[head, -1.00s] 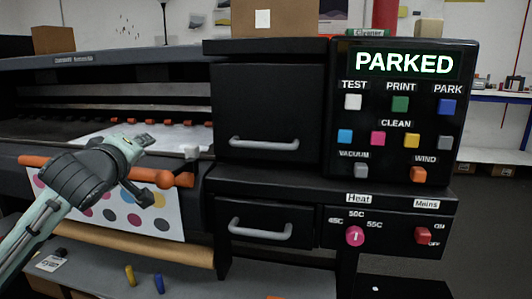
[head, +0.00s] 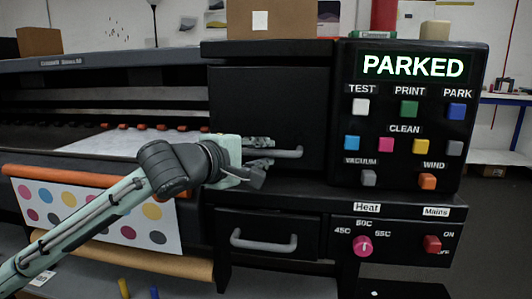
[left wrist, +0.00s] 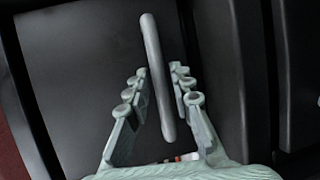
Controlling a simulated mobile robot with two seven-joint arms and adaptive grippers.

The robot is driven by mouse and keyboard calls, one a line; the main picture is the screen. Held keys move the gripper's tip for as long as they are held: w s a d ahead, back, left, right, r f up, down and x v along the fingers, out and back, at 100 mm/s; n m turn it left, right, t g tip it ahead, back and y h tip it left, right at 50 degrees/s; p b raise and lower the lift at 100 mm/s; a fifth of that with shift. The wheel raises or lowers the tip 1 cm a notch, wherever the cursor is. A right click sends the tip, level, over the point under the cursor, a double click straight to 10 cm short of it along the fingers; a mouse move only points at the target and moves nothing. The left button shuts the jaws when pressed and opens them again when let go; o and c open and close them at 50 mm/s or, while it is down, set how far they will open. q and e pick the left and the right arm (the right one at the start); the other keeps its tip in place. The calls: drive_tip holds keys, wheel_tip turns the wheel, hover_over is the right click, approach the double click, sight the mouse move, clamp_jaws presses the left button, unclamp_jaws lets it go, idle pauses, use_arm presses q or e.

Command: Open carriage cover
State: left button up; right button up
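The carriage cover (head: 265,95) is the upper black front panel beside the control panel, and it looks closed. Its grey bar handle (head: 290,153) runs across its lower part. My left gripper (head: 266,153) is at the left part of this handle. In the left wrist view the handle (left wrist: 155,70) lies between the two fingers of my left gripper (left wrist: 158,82), with gaps on both sides. The gripper is open. The head view partly hides the handle's left end behind the gripper. My right gripper is not in view.
The control panel (head: 382,175) reads PARKED and stands right of the cover. A lower drawer front (head: 224,224) with its own handle (head: 263,240) is below. A printed sheet with coloured dots (head: 95,215) hangs at the left. A cardboard box (head: 290,20) stands on top.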

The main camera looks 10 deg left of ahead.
use_arm(q)
drive_tip(key=shift+w+d, duration=0.2)
drive_tip(key=shift+w, duration=0.3)
drive_tip(key=shift+c, duration=0.3)
clamp_jaws()
